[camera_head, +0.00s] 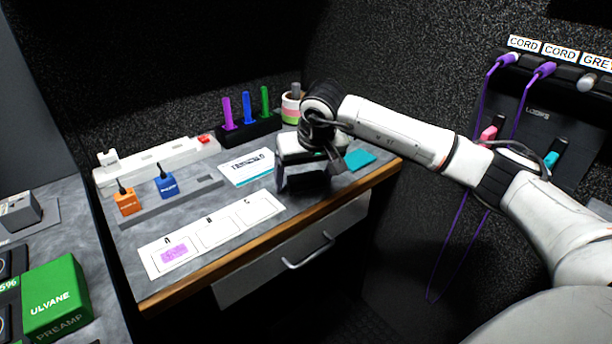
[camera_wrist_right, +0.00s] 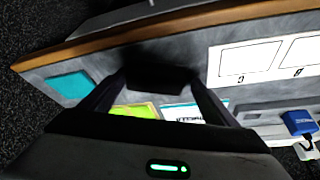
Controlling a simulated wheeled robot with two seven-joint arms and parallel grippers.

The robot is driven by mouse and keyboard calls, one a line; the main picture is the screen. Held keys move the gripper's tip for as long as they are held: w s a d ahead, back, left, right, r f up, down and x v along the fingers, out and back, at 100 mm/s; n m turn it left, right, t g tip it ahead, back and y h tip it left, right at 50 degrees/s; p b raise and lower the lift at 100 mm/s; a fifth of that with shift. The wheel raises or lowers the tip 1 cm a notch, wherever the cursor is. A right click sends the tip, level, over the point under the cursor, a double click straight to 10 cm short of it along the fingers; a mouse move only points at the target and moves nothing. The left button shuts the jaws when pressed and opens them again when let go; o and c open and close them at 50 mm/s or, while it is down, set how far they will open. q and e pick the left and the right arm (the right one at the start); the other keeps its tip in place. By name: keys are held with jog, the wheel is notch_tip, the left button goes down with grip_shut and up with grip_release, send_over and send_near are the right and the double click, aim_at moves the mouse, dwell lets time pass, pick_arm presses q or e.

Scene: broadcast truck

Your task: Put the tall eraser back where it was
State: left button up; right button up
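My right gripper (camera_head: 308,178) is over the right part of the desk, pointing down. In the right wrist view its two dark fingers (camera_wrist_right: 160,82) stand apart, with a dark block (camera_wrist_right: 160,73) spanning the gap between their tips. The block looks like the tall eraser held in the grip, but it is dark and its label or felt does not show. In the head view the block merges with the dark fingers. A teal square (camera_head: 358,159) lies flat beside the gripper; it also shows in the wrist view (camera_wrist_right: 70,88). My left gripper is not in view.
A yellow-green patch (camera_wrist_right: 135,111) and a printed card (camera_head: 247,166) lie near the gripper. A white A-B-C card (camera_head: 206,238) lies in front, a purple note on A. Behind stand a marker rack (camera_head: 250,132) and a striped cup (camera_head: 292,108). The desk's wooden edge (camera_head: 270,236) is close.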

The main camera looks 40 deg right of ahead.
jog(key=shift+s+d+f, duration=0.35)
jog(key=shift+d+f, duration=0.15)
jog(key=shift+f, duration=0.15)
jog(key=shift+r, duration=0.1)
jog(key=shift+r+p, duration=0.35)
jog(key=shift+r, duration=0.05)
jog(key=w+p+v, duration=0.1)
jog(key=v, duration=1.1)
jog(key=shift+r, duration=0.35)
